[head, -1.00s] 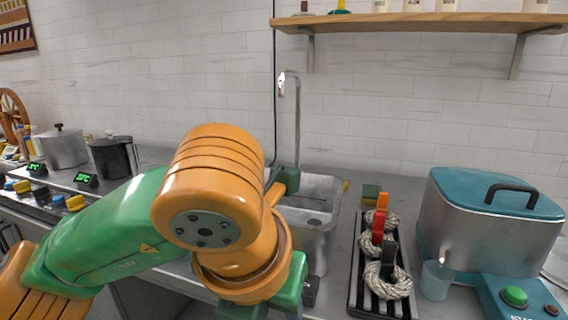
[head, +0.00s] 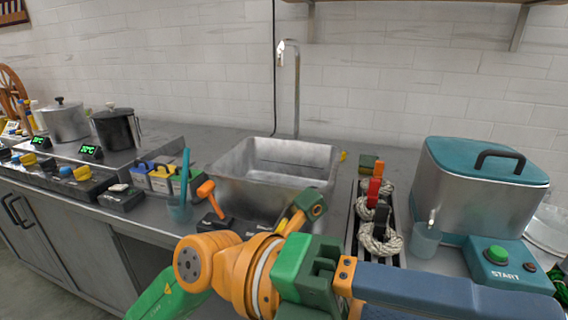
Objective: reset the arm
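My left arm comes in from the lower left, green and orange. Its gripper (head: 500,302) reaches to the right along the bottom edge, close to the camera. A long blue-grey finger shows, with part of a second one below it cut off by the frame, so its opening cannot be judged. Nothing is seen held in the visible part. My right gripper is not in view. Pale wool skeins (head: 379,240) lie on a black rack (head: 350,240), with a red piece (head: 374,191) and a black piece (head: 381,214) standing at them, beyond the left gripper.
A metal sink (head: 230,190) lies behind the arm. A teal-lidded steamer (head: 480,190) with a green START button stands right, beside a blue cup (head: 426,241). Pots (head: 64,122), a jar with tools (head: 180,210) and a small bin (head: 160,180) stand left.

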